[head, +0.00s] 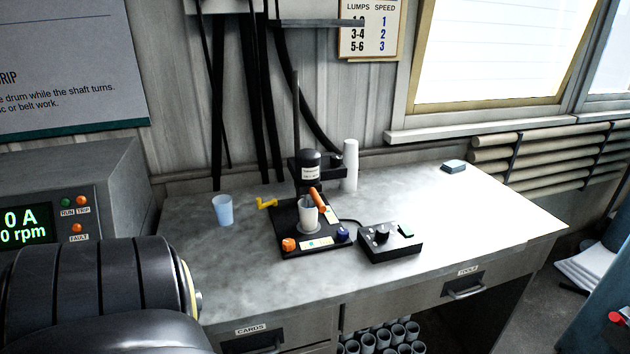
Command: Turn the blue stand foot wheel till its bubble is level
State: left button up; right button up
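A black stand (285,216) with an upright column and a dark motor head (311,166) is on the grey bench. The blue foot wheel (342,234) is at its front right corner, and an orange foot wheel (289,244) is at its front left. Between them lies a pale level strip (317,243) with a green spot; the bubble's exact place is too small to read. A light cup (308,214) stands on the base under the head, beside an orange handle (317,199). Neither of my grippers is in view.
A black control box (390,243) with a knob stands close right of the blue wheel. A blue cup (222,210) and a yellow crank-shaped piece (266,203) are to the left. A white cylinder (350,165) stands behind. The right of the bench is mostly clear.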

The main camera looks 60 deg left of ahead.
aim_at(343, 234)
jog(key=z, duration=0.25)
jog(key=k, duration=0.25)
jog(key=u, duration=1.05)
